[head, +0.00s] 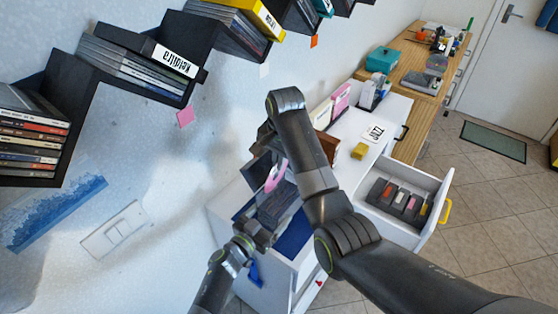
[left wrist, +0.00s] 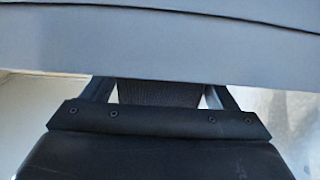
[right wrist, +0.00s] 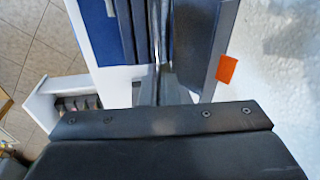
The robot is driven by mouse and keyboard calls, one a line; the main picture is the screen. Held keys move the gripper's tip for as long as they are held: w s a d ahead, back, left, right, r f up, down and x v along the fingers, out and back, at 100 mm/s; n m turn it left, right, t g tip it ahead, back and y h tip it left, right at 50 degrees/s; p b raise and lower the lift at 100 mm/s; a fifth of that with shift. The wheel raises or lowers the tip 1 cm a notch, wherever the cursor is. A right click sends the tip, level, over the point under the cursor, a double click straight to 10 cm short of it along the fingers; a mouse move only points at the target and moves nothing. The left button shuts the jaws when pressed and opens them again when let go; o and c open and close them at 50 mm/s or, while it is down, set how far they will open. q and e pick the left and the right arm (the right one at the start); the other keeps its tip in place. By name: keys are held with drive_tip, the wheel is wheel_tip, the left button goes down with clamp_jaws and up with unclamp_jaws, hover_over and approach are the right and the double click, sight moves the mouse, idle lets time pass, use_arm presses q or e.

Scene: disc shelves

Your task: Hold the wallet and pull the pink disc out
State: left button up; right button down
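The dark wallet (head: 278,207) stands over the blue mat on the white cabinet, with dark sleeves showing. My left gripper (head: 258,228) is at its lower left. In the left wrist view my fingers (left wrist: 160,92) stand apart with a dark ribbed part of the wallet between them, under a broad grey cover. The pink disc (head: 275,176) shows at the wallet's upper edge, beside my right gripper (head: 264,168). In the right wrist view the disc is a thin bright edge (right wrist: 157,45) between dark sleeves, and the fingers close around it; their tips are partly hidden.
A blue mat (head: 296,237) lies on the white cabinet. An open drawer (head: 431,203) holds several small items at the right. Wall shelves with discs (head: 140,65) are at upper left. A white-fronted box, a pink case (head: 342,100) and a yellow block (head: 359,151) stand behind.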

use_arm(q)
drive_tip(key=shift+o, duration=1.2)
drive_tip(key=shift+r, duration=0.1)
drive_tip(key=shift+a, duration=0.1)
drive_tip(key=v, duration=1.2)
